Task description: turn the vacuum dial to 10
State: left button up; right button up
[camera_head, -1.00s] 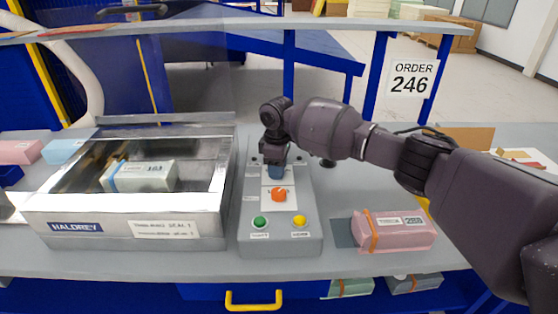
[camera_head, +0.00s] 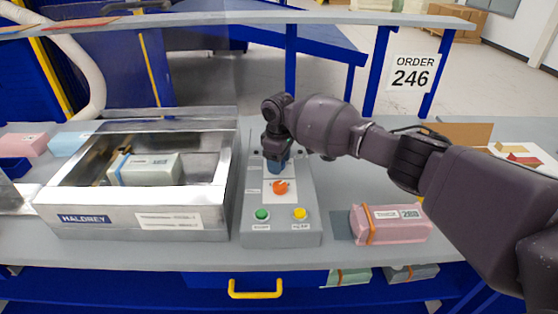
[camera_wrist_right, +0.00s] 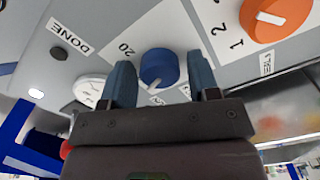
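The blue dial (camera_wrist_right: 158,66) sits on the grey control box (camera_head: 255,222), on a white label. A "20" shows at its upper left in the wrist view; its white pointer mark faces the bottom of that view. The numbers near my gripper are partly hidden. My right gripper (camera_wrist_right: 161,72) is open, one blue finger on each side of the dial, with gaps visible. In the head view my right gripper (camera_head: 277,163) points down over the box's upper part and hides most of the dial. My left gripper is in neither view.
An orange dial (camera_head: 280,187), a green button (camera_head: 262,215) and a yellow button (camera_head: 299,214) are on the box's nearer part. A metal chamber (camera_head: 135,222) holding a foam block (camera_head: 150,170) stands left. A pink block (camera_head: 390,224) lies right.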

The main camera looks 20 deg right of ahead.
jog(key=shift+o, duration=0.7)
notch_tip(320, 180, up, 11)
jog(key=shift+f, duration=0.15)
dwell(0.4)
